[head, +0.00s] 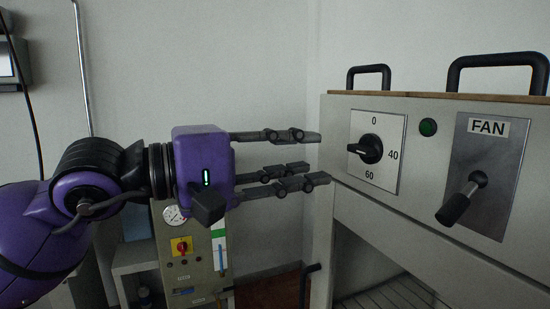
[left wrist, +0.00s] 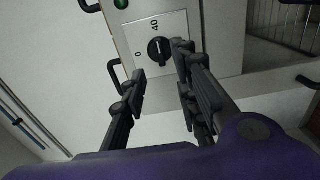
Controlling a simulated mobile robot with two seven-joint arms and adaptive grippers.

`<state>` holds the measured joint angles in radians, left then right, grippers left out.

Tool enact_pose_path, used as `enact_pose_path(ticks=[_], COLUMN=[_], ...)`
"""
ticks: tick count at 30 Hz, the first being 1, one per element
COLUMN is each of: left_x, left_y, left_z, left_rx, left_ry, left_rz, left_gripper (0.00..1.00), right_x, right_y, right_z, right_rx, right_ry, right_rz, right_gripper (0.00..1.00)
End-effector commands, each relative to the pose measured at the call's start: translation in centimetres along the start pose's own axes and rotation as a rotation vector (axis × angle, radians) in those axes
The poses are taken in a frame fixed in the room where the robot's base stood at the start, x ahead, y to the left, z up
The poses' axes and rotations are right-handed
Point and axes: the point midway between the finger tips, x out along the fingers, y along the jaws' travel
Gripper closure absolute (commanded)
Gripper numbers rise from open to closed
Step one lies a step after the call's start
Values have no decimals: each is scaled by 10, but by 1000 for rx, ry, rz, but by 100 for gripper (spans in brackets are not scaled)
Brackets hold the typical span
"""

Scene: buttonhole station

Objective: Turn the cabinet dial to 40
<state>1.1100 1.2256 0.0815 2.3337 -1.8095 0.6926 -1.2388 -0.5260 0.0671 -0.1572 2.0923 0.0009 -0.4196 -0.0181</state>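The cabinet dial (head: 371,149) is a black knob on a white square plate with 0 at the top, 40 at the right and 60 at the bottom. Its white-marked end points left, away from 40. My left gripper (head: 318,157) is open and empty, a short way left of the dial and apart from it, fingers pointing at the cabinet. In the left wrist view the dial (left wrist: 158,51) shows between and beyond the open fingers; the 0 and 40 labels show, and a finger hides the 60 side. My right gripper is not in view.
Right of the dial are a green button (head: 428,127) and a FAN panel (head: 504,150) with a black lever (head: 458,204). Black handles (head: 498,62) stand on the cabinet top. A panel with a red switch (head: 182,247) stands behind my left arm.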

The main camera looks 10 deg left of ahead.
Motion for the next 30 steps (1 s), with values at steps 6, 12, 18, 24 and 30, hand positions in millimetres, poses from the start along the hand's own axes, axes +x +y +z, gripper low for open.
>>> enact_pose_path(ticks=[6, 12, 18, 24, 30], left_x=[-28, -38, -39, -39, -41], left_y=[-2, 0, 0, 1, 30], left_z=[0, 0, 0, 0, 20], left_rx=[-3, -1, 0, -24, -412], left_ry=[1, 0, -1, -1, -133], left_rz=[-2, -1, 0, 3, 116], left_gripper=[72, 72, 72, 72, 72], right_x=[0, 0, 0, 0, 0], right_y=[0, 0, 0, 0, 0], right_z=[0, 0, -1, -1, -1], right_rx=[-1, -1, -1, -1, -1], right_ry=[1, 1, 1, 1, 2], right_rz=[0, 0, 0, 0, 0], right_gripper=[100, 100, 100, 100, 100])
